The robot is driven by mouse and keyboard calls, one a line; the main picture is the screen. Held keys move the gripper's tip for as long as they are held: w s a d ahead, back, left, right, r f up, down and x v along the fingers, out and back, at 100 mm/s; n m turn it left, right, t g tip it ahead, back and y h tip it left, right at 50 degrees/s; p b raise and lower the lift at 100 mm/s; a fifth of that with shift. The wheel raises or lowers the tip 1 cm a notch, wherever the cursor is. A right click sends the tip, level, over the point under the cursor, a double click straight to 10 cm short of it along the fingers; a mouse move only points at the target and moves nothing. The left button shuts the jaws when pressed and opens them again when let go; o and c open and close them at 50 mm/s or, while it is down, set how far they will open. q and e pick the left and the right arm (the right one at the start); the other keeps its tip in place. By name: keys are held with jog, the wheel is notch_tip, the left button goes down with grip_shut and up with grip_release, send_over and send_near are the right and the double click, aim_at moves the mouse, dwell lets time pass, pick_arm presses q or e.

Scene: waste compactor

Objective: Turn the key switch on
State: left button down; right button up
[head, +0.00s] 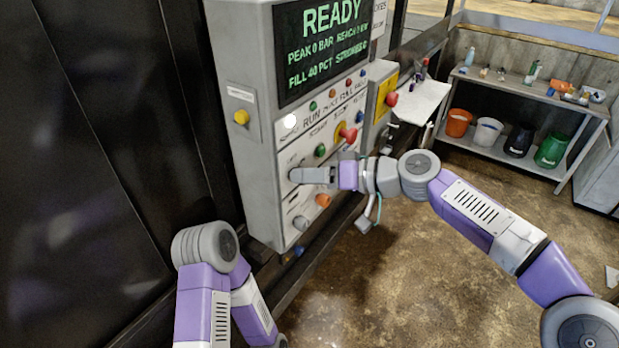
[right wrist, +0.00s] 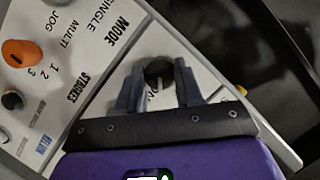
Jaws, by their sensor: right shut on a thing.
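The key switch (right wrist: 158,70), a dark round piece with a pale slot mark, sits on the light grey panel face in the right wrist view. My right gripper (right wrist: 157,88) is shut on it, one finger on each side. In the head view my right gripper (head: 297,175) reaches the left side of the control panel (head: 285,222) and hides the key switch. The label by the switch is partly covered. My left arm shows at the lower left of the head view, but its gripper cannot be made out.
The screen (head: 322,45) above reads READY. A red mushroom button (head: 349,134) and an orange knob (head: 322,200) sit close to the right gripper. A shelf (head: 500,85) with buckets stands far right; floor between is clear.

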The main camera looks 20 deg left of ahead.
jog(key=shift+m+g+y, duration=0.3)
jog(key=shift+m+g, duration=0.1)
jog(key=shift+m, duration=0.5)
jog(key=o, duration=1)
jog(key=shift+o, duration=0.2)
jog(key=b+v, duration=0.1)
jog(key=v, duration=0.6)
jog(key=shift+d, duration=0.3)
